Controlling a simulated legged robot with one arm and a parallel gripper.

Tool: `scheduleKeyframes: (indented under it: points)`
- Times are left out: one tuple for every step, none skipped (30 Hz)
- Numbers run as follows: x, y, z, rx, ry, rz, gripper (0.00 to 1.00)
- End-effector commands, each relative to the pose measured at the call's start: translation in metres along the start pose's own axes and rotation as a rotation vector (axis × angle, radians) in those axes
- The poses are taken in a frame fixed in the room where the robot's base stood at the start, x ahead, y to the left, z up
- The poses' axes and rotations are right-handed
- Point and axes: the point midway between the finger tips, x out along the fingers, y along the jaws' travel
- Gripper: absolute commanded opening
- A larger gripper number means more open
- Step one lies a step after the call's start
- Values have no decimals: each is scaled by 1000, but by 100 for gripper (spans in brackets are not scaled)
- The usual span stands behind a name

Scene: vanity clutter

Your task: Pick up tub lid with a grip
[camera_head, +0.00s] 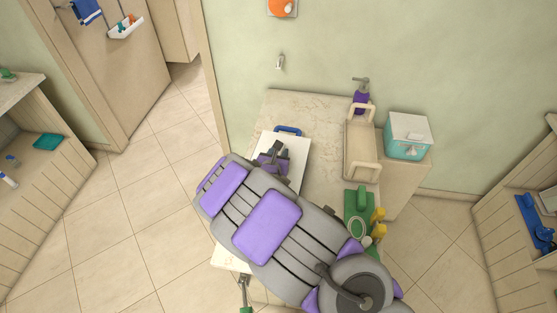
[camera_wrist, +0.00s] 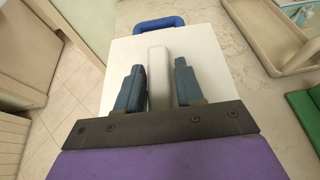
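A flat white panel (camera_wrist: 115,55) with a pale raised bar (camera_wrist: 158,60) lies below my gripper (camera_wrist: 159,66); it looks like a lid with a grip. A blue handle (camera_wrist: 159,24) sticks out at its far edge. The two dark blue fingers are apart, one on each side of the bar, with narrow gaps showing. Whether the fingertips reach down beside the bar is hard to tell. In the head view the white panel (camera_head: 296,164) lies at the counter's left side, partly hidden under my gripper (camera_head: 273,156). A teal tub (camera_head: 407,149) has another white lid (camera_head: 408,127).
A beige tray (camera_head: 361,145) with handles stands right of the panel on the pale counter (camera_head: 308,103). A purple pump bottle (camera_head: 361,97) stands behind it. Green and yellow items (camera_head: 362,202) lie at the front right. The counter behind the panel is clear.

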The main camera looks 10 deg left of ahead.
Motion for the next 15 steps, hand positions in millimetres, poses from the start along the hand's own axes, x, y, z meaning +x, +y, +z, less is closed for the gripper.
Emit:
scheduleKeyframes:
  points:
    - [0,0,-2,-1,2,-2,28]
    - [0,1,-2,-2,2,-3,25]
    - [0,2,-2,-3,2,-4,21]
    - [0,2,-2,-4,2,-4,18]
    - [1,3,-2,-4,2,-3,15]
    - [1,3,-3,-4,3,-3,12]
    - [1,3,-3,-4,3,-3,9]
    - [1,3,-3,-4,3,-3,6]
    - [1,3,-3,-4,3,-3,2]
    - [1,3,-3,-4,4,-3,0]
    - [1,2,-3,-4,4,-3,0]
    - [1,2,-3,-4,4,-2,0]
    - [1,2,-3,-4,5,-2,0]
    - [1,2,-3,-4,5,-2,0]
    - [1,1,-3,-4,5,-2,0]
